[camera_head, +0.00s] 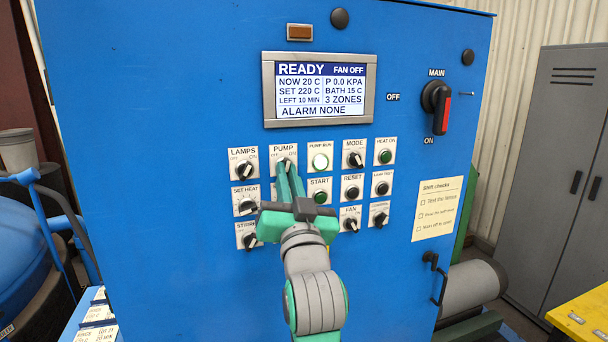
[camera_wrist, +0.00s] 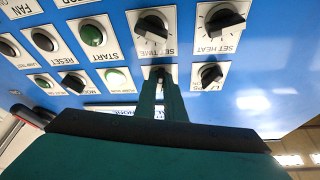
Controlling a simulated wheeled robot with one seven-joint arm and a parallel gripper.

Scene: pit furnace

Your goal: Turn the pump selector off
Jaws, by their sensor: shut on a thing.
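The pump selector (camera_head: 284,161) is a small dark knob on a white plate, upper left on the blue panel, with PUMP above it and ON at its right. My gripper (camera_head: 286,169) reaches up to it from below, its green fingers shut on the knob. The fingers hide most of the knob, so I cannot tell which way it points. In the wrist view, turned upside down, the fingers (camera_wrist: 160,86) close on the dark pump selector knob (camera_wrist: 158,72). The pump run lamp (camera_head: 320,161) beside it glows pale green.
The lamps selector (camera_head: 244,168) is close on the left. The set heat selector (camera_head: 246,205) and start button (camera_head: 320,197) are near the fingers. The display (camera_head: 319,90) above reads READY. The main switch (camera_head: 437,98) is at the right.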

